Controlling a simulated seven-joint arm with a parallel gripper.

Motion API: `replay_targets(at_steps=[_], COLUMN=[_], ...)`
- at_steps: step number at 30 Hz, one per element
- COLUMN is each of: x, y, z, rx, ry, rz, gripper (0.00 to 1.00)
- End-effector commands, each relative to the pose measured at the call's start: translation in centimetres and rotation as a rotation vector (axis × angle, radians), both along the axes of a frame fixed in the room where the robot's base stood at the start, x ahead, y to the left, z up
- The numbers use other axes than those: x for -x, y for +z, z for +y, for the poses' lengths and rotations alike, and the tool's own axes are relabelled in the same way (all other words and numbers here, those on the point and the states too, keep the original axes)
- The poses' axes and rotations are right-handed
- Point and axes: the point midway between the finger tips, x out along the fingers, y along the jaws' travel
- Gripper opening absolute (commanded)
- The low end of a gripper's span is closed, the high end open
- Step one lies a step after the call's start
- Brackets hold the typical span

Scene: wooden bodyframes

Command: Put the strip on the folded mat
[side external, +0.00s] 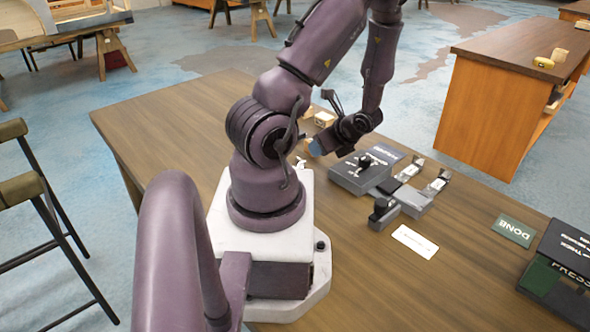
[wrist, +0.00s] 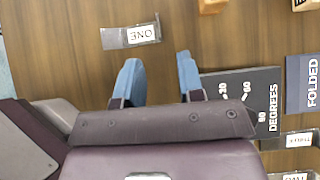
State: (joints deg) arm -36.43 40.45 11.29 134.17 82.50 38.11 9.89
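A short grey strip with a white label reading ONE (wrist: 131,35) lies flat on the table in the wrist view, beyond my fingertips and slightly left. A dark blue-grey mat lettered FOLDED (wrist: 303,84) is at the right edge of that view, partly cut off. In the side view the dark lettered mat (side external: 387,153) lies behind the grey box. My gripper (wrist: 158,72) is open, its two blue fingers apart with only bare table visible between them. In the side view my gripper (side external: 316,148) is low over the table, left of the box; the ONE strip is not clearly visible there.
A grey box marked in DEGREES (wrist: 240,98) sits right of my fingers; it has a black knob in the side view (side external: 365,162).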

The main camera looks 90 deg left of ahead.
Motion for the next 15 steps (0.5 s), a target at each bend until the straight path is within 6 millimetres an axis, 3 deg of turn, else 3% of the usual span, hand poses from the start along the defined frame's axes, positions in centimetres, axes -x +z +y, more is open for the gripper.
replay_targets(at_steps=[6,15], x=[2.0,3.3], y=[-2.7,-4.7], z=[1.9,2.9], rx=[0.0,0.002], ry=[0.005,0.006], rz=[0.001,0.0], gripper=[0.35,0.35])
